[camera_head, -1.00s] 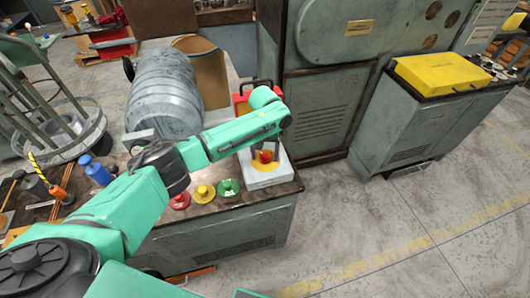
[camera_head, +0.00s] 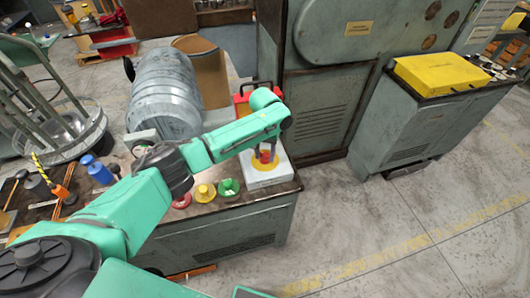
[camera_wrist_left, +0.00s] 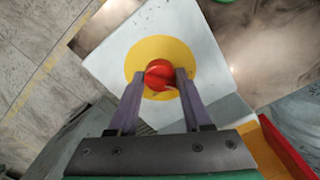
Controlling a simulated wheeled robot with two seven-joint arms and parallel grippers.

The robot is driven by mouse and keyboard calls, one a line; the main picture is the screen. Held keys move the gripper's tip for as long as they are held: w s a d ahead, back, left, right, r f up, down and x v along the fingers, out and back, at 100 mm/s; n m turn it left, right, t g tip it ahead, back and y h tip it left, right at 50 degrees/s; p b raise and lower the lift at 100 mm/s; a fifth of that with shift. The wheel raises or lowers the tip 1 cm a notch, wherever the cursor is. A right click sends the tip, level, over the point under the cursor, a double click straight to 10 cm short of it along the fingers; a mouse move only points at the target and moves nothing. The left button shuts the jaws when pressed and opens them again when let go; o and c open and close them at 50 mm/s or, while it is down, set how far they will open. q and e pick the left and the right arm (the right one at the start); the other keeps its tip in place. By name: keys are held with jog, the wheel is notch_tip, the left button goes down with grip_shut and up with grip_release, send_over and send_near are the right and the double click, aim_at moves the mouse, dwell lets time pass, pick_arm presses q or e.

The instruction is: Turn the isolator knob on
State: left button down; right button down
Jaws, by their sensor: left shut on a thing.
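The isolator knob (camera_wrist_left: 160,74) is red and round and stands on a yellow disc (camera_wrist_left: 132,62) on a white box (camera_wrist_left: 105,62). My left gripper (camera_wrist_left: 160,80) is shut on the knob, with one finger on each side of it in the left wrist view. In the head view the red knob (camera_head: 265,156) shows below the end of my left arm, on the white box (camera_head: 262,178) at the right end of the bench. My gripper's fingers partly hide it there. My right gripper is not in view.
Red (camera_head: 181,201), yellow (camera_head: 204,193) and green (camera_head: 229,187) buttons sit left of the box. A red case (camera_head: 243,105) and a ribbed grey drum (camera_head: 163,95) stand behind. The floor at right is clear.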

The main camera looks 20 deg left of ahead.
pick_arm(q)
jog(key=m+p, duration=0.1)
jog(key=m, duration=0.2)
jog(key=shift+r, duration=0.15)
jog(key=m+p, duration=0.1)
jog(key=m, duration=0.6)
jog(key=shift+m+p, duration=0.3)
jog(key=shift+w+m, duration=0.1)
jog(key=shift+m, duration=1.9)
jog(key=shift+c, duration=1.7)
grip_release()
